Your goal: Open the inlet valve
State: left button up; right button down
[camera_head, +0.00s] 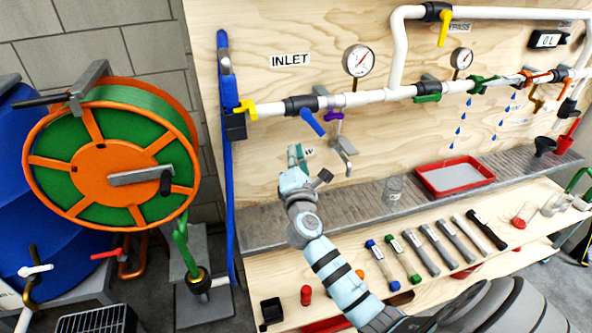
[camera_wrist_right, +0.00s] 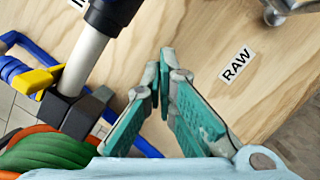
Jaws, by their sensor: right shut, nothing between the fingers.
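The INLET label (camera_head: 290,60) is on the plywood board above the white pipe (camera_head: 273,109). At the pipe's left end is a yellow handle (camera_head: 247,109), also in the right wrist view (camera_wrist_right: 38,80) at left. Right of it is a black valve body (camera_head: 300,105) with a blue lever (camera_head: 312,122) slanting down to the right. I cannot tell which handle is the inlet valve's. My right gripper (camera_head: 297,155), teal-fingered, is shut and empty, below the blue lever and apart from it. It fills the middle of the right wrist view (camera_wrist_right: 166,72). My left gripper is not seen.
A purple-handled tap (camera_head: 333,115) hangs right of the blue lever. A RAW label (camera_wrist_right: 236,65) is on the board. An orange-and-green hose reel (camera_head: 112,172) stands at left. The bench below holds a red tray (camera_head: 455,176), a glass jar (camera_head: 393,188) and several cylinders.

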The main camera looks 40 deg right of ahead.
aim_at(314, 124)
pick_arm(q)
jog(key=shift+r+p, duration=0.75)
jog(key=shift+p, duration=0.1)
pick_arm(e)
jog(key=d+r, duration=0.2)
jog(key=d, duration=0.1)
jog(key=shift+s+d+r, duration=0.15)
jog(key=shift+s+r, duration=0.1)
jog(key=shift+s, duration=0.15)
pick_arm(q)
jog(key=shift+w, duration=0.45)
pick_arm(e)
jog(key=shift+d+n, duration=0.15)
jog(key=shift+n, duration=0.45)
